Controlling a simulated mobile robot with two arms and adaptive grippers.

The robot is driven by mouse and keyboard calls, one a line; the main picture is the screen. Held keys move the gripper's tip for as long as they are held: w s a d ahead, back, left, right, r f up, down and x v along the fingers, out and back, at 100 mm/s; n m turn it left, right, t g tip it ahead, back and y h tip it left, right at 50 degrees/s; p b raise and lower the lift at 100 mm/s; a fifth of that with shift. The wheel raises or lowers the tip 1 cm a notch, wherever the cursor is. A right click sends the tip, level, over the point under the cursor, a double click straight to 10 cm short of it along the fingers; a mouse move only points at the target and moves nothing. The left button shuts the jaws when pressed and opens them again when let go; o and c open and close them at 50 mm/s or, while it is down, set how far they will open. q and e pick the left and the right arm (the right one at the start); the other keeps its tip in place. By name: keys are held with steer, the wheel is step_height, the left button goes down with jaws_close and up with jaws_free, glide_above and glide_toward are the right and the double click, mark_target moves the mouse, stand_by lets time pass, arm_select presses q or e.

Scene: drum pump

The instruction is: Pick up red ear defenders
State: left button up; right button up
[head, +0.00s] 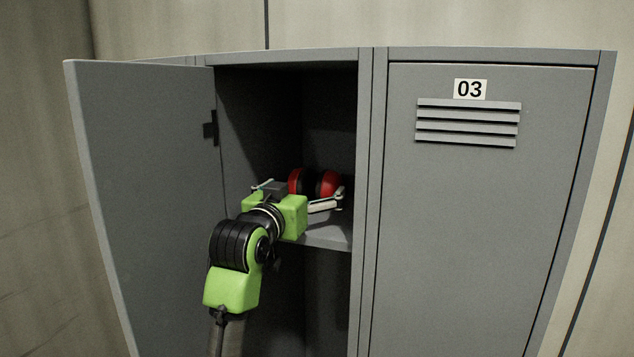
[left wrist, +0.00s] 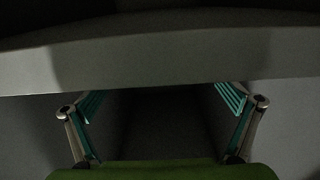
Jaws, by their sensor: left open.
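The red ear defenders (head: 328,183), with red cups and dark inner pads, rest on the shelf inside the open locker in the head view. My left gripper (head: 302,190) reaches into the locker in front of them. Its fingers are spread wide, one to each side of the ear defenders as seen from the head; contact cannot be told. The gripper hides their lower part. In the left wrist view the open fingers (left wrist: 162,108) show with nothing between them, and the ear defenders are not visible there. My right gripper is not in view.
The shelf (head: 325,243) shows its front edge just below the gripper, and a pale edge crosses the left wrist view (left wrist: 160,58). The open locker door (head: 140,190) stands to the left. The closed door 03 (head: 480,220) is to the right of the opening.

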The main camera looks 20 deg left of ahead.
mark_target(311, 181)
arm_select(q)
steer(key=w+p, duration=0.2)
steer(key=w, duration=0.1)
steer(key=shift+w+r+p, duration=0.1)
steer(key=shift+w+p, duration=0.1)
steer(key=shift+p, duration=0.1)
steer(key=shift+w+d, duration=0.1)
steer(key=shift+w, duration=0.2)
steer(key=shift+w+f, duration=0.2)
steer(key=shift+w, duration=0.1)
steer(key=shift+r, duration=0.1)
steer(key=c, duration=1.2)
steer(key=shift+s, duration=0.1)
steer(key=shift+s+r, duration=0.15)
steer(key=shift+r, duration=0.05)
steer(key=s+r+b, duration=0.2)
steer(key=s, duration=0.2)
steer(key=s+r+b, duration=0.2)
steer(key=s+r, duration=0.1)
steer(key=s, duration=0.2)
steer(key=s+r+b, duration=0.2)
steer(key=s, duration=0.2)
steer(key=shift+s+a+r, duration=0.2)
steer(key=shift+s+a, duration=0.05)
steer(key=shift+s, duration=0.1)
